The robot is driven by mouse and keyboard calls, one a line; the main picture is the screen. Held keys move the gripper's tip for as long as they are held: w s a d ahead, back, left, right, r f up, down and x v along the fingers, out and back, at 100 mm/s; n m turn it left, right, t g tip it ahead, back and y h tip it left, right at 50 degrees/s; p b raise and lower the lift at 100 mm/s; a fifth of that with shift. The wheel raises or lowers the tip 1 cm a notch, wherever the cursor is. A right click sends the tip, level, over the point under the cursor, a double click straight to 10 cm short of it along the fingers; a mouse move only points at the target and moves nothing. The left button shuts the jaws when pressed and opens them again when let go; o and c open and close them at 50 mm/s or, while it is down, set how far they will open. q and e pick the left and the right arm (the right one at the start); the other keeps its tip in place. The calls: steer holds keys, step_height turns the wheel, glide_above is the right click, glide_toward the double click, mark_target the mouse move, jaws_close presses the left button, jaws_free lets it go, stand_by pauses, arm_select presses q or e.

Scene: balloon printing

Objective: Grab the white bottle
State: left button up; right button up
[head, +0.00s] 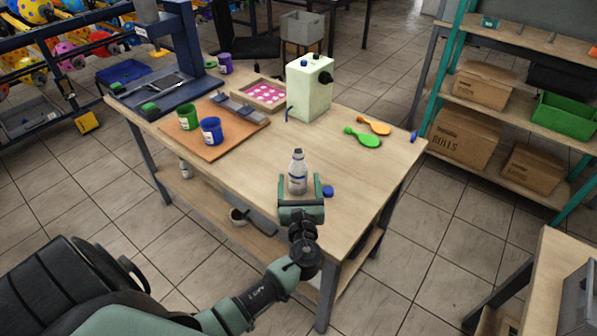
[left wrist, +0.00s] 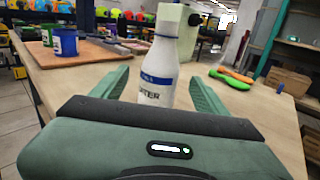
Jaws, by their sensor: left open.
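A white bottle (head: 298,170) with a grey cap and a blue band stands upright near the front edge of the wooden table (head: 378,185). In the left wrist view the bottle (left wrist: 159,78) stands between the two green fingers, with room on both sides. My left gripper (head: 301,187) is open at the near side of the bottle, and its fingers (left wrist: 160,88) point toward it. The bottle's lower part is partly hidden by the gripper in the wrist view. My right gripper does not show.
A blue lid (head: 328,191) lies just right of the left gripper. A pale green box machine (head: 309,88) stands behind the bottle. Green (head: 187,117) and blue (head: 211,131) cups sit on a brown board to the left.

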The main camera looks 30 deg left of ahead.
mark_target(299, 177)
arm_select(q)
steer(key=x, duration=0.3)
steer(key=shift+w+a+r+p, duration=0.1)
steer(key=shift+w+p, duration=0.1)
steer(key=shift+p, duration=0.1)
steer(key=shift+x, duration=0.8)
steer(key=c, duration=1.6)
jaws_close()
steer(key=shift+r, duration=0.1)
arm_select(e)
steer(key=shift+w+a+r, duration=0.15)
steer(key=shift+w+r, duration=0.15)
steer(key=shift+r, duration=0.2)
